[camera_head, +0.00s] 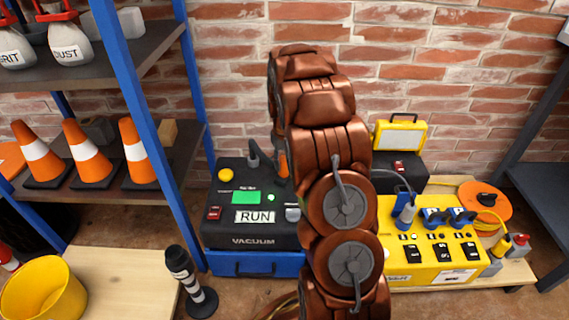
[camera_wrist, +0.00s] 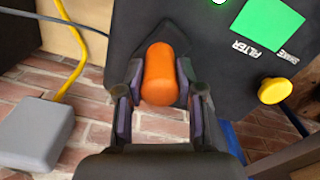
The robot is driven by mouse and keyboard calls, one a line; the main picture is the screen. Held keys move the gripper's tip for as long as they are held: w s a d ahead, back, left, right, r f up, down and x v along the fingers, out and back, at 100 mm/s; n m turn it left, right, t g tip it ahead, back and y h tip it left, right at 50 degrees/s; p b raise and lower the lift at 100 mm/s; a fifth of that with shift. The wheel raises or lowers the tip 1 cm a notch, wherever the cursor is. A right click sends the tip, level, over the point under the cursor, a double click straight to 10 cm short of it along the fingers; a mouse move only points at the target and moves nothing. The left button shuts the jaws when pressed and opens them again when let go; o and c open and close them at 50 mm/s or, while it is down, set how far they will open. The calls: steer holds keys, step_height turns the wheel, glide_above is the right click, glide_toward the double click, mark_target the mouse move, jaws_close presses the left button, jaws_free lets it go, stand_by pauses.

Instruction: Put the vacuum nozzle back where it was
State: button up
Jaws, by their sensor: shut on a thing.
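The vacuum nozzle shows in the wrist view as an orange rounded cylinder (camera_wrist: 158,75) with a dark pointed part beyond it. My gripper (camera_wrist: 160,92) is shut on the orange cylinder, one finger on each side. In the head view a bit of the orange (camera_head: 283,163) shows beside my arm, by the right part of the vacuum unit's top. The vacuum unit (camera_head: 228,262) is a black box on a blue base, with a RUN label and a lit green lamp. I cannot tell whether the nozzle touches the unit.
A shelf (camera_head: 85,200) with orange cones stands at left. A yellow bucket (camera_head: 45,290) and a black striped post (camera_head: 186,283) are front left. A yellow socket box (camera_head: 435,240) with plugs and an orange cable reel (camera_head: 483,203) are at right. A brick wall stands close behind.

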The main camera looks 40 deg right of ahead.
steer(key=o, duration=1)
steer(key=shift+f, duration=0.1)
step_height(320, 180, up, 12)
steer(key=p, duration=0.3)
steer(key=shift+f+p, duration=0.2)
steer(key=shift+p, duration=0.2)
steer(key=shift+s+a+r, duration=0.1)
steer(key=shift+a+r, duration=0.05)
steer(key=shift+r, duration=0.25)
